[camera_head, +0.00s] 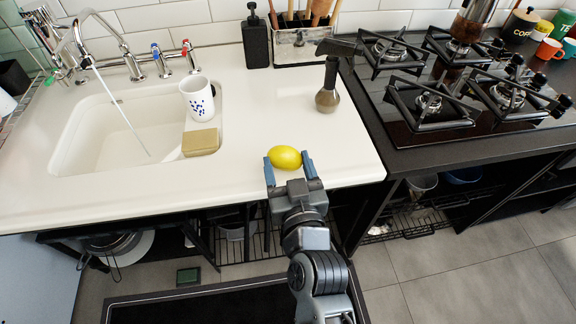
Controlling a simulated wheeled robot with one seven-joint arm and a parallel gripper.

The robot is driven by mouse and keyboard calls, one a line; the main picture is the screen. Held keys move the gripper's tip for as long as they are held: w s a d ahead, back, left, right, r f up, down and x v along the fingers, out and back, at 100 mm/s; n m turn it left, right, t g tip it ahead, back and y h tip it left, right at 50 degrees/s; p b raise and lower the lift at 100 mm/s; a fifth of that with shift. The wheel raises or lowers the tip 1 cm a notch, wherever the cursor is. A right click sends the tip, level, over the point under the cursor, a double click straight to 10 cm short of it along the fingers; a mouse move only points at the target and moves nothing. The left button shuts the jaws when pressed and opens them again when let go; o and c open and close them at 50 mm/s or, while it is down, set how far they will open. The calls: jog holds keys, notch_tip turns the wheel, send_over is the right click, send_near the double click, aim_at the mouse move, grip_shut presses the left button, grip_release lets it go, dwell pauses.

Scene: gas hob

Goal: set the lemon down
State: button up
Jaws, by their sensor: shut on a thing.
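The yellow lemon (285,157) is between the fingertips of my gripper (289,163), over the front part of the white counter (230,178). My gripper is shut on the lemon, with one blue-grey finger on each side of it. From this view I cannot tell whether the lemon touches the counter or is held a little above it.
Left is a sink (100,130) with running water, a spotted cup (198,97) and a tan block (201,142). A dark spray bottle (328,88) stands behind the lemon. The gas hob (450,95) is at right. Counter around the lemon is clear.

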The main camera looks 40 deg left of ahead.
jog(key=shift+f+b, duration=0.25)
jog(key=shift+b, duration=0.05)
jog(key=o, duration=1.1)
jog(key=shift+r, duration=0.1)
